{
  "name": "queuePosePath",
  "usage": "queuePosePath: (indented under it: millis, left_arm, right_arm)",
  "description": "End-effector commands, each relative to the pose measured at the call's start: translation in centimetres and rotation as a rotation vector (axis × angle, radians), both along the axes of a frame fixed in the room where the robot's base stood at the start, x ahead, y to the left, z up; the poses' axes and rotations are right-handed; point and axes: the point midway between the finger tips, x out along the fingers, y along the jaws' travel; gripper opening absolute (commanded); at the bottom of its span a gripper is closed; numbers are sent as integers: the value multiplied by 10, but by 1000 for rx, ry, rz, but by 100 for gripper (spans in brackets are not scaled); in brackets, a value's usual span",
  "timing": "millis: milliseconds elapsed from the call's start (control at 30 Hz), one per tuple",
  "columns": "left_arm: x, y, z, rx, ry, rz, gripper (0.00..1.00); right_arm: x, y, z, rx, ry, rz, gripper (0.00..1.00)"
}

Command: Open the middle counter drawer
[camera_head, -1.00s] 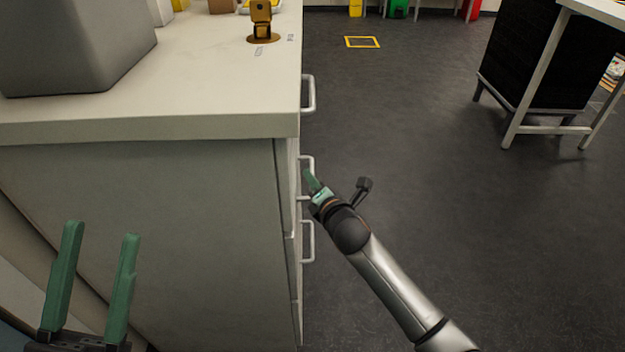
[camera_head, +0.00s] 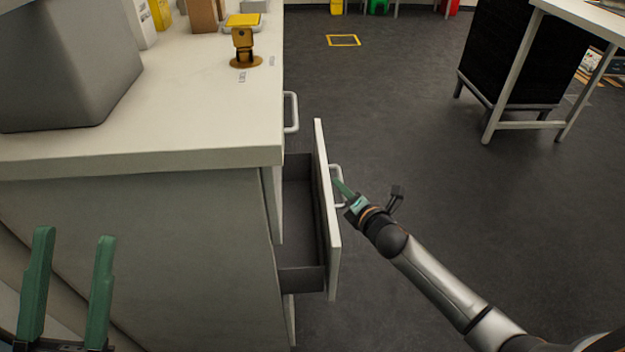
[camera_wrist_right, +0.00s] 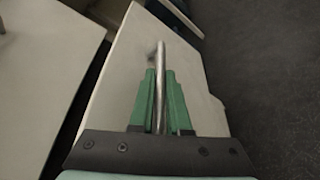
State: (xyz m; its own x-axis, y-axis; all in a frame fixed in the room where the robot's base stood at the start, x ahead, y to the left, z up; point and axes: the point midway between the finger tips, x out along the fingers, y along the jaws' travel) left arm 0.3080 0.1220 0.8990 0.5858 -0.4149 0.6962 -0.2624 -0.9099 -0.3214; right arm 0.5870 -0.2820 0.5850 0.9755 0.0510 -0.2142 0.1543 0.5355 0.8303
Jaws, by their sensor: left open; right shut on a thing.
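The middle counter drawer (camera_head: 327,220) stands pulled out from the side of the counter (camera_head: 140,265), and its dark, empty inside shows. Its metal bar handle (camera_head: 338,172) is on the white front. My right gripper (camera_head: 343,190) is at this handle. In the right wrist view the green fingers of the right gripper (camera_wrist_right: 160,100) are shut on either side of the handle bar (camera_wrist_right: 161,80). My left gripper (camera_head: 70,290) is open and empty, in front of the counter's near side at the lower left.
Another handle (camera_head: 291,112) sticks out from the counter side further back. A grey box-like device (camera_head: 65,60) and a small brown-gold figure (camera_head: 244,48) stand on the countertop. A white-legged table (camera_head: 510,90) stands at the back right.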

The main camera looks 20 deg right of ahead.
Motion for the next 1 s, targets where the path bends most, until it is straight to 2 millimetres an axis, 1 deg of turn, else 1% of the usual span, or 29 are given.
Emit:
queuePosePath:
  millis: [33, 200, 400, 500, 600, 700, 833, 1000]
  left_arm:
    - [0, 1, 12, -1, -8, 8, 50]
    - [0, 4, 20, 12, -20, 30, 50]
    - [0, 4, 19, 17, -17, 34, 50]
    - [0, 4, 18, 16, -16, 33, 50]
    - [0, 4, 17, 15, -15, 33, 50]
    - [0, 4, 16, 13, -14, 31, 50]
    - [0, 4, 16, 11, -12, 29, 50]
    - [0, 3, 16, 10, -11, 28, 50]
  right_arm:
    - [-6, -19, 3, -7, 7, -2, 0]
    - [-21, -72, 1, -6, 5, -2, 0]
    - [-36, -124, -2, -4, 4, -2, 0]
    - [-41, -143, -2, -2, 3, -3, 0]
    - [-46, -157, -2, 0, 3, -2, 0]
    - [-48, -166, -2, 1, 1, -2, 0]
    - [-50, -172, -1, 2, 0, 0, 0]
    - [-50, -174, -1, 3, 0, -1, 0]
